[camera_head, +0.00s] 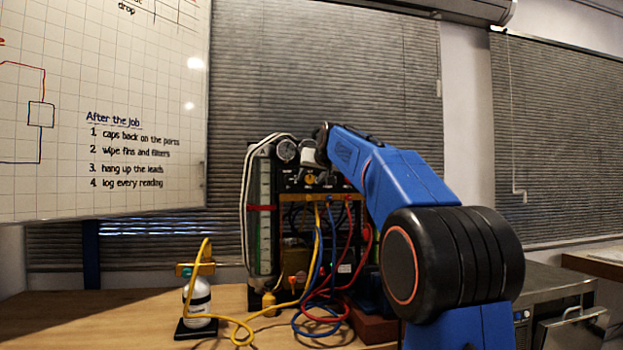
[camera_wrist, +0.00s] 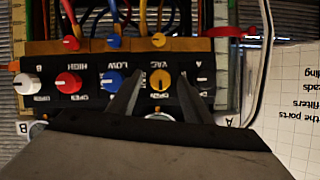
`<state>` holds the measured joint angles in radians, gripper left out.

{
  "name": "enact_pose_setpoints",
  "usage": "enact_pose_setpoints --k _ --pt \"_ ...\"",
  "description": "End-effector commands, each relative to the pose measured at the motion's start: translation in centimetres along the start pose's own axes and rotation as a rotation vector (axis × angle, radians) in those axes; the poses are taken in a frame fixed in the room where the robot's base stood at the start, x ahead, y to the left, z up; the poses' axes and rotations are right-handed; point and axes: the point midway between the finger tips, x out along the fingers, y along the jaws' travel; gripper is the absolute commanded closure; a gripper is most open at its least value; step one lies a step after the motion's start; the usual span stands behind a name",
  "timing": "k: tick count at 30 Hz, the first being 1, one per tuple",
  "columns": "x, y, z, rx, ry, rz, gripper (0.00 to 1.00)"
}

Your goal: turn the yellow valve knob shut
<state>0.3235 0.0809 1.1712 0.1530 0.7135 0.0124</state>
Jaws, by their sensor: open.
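The yellow valve knob (camera_wrist: 160,80) is on the dark panel in the wrist view, labelled VAC, with an OPEN mark beside it. That view shows the panel upside down. My gripper (camera_wrist: 162,75) is open, with one dark finger on each side of the yellow knob. I cannot tell whether either finger touches it. In the head view the yellow knob (camera_head: 310,179) is a small spot on the rig's panel, just below the end of my blue arm. My fingers are not clear there.
A blue knob (camera_wrist: 112,80), a red knob (camera_wrist: 68,82) and a white knob (camera_wrist: 26,84) sit in the same row. Yellow, blue and red hoses (camera_head: 322,250) hang from the rig.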

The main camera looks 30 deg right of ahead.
Motion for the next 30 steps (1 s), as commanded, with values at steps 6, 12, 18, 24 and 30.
enact_pose_setpoints --k 6,12,18,24,30 --pt "-0.01 0.0 0.02 0.0 0.0 0.0 0.96" --pt "-0.01 0.02 0.03 0.005 -0.001 -0.002 0.96" --pt "0.0 0.09 0.04 0.05 -0.001 -0.021 0.96" --pt "0.01 0.31 0.09 0.165 -0.002 -0.066 0.96" --pt "0.01 0.5 0.13 0.33 -0.002 -0.134 0.96"
